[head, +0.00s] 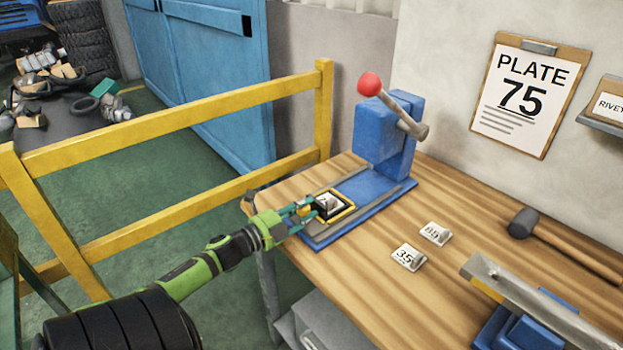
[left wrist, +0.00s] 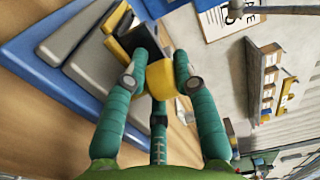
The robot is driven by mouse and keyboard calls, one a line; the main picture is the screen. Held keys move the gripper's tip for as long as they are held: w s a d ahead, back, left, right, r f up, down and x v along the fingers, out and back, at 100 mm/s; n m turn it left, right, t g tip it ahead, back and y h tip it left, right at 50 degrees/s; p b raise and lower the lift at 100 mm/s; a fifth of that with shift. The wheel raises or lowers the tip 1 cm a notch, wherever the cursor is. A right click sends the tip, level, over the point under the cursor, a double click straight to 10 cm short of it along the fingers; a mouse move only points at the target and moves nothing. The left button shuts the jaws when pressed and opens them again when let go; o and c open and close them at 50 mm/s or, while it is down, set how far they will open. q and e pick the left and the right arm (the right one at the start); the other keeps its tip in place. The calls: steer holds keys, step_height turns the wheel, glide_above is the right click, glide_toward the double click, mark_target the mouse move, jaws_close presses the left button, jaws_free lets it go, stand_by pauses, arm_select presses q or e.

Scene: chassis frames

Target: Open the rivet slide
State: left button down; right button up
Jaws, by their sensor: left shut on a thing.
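The rivet slide (head: 345,212) is a small black tray with a yellow edge, on the blue base (head: 361,187) of the press. A small pale plate (head: 328,203) sits in it. The slide lies at the near end of the base, apart from the blue press head (head: 383,135). My left gripper (head: 303,211) reaches in from the left and is shut on the slide's yellow handle. In the left wrist view the teal fingers close around this yellow handle (left wrist: 160,80), partly hiding it. My right gripper is in neither view.
Two number tags, 35 (head: 408,257) and 85 (head: 435,234), lie right of the press. A mallet (head: 560,240) and a metal bar over blue blocks (head: 530,295) are further right. A yellow railing (head: 170,120) stands left. The press lever has a red knob (head: 370,84).

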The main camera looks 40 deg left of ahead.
arm_select(q)
steer(key=shift+w+r, duration=0.1)
steer(key=shift+w, duration=0.05)
steer(key=c, duration=1)
jaws_free()
steer(key=s+a, duration=0.1)
steer(key=s, duration=1.1)
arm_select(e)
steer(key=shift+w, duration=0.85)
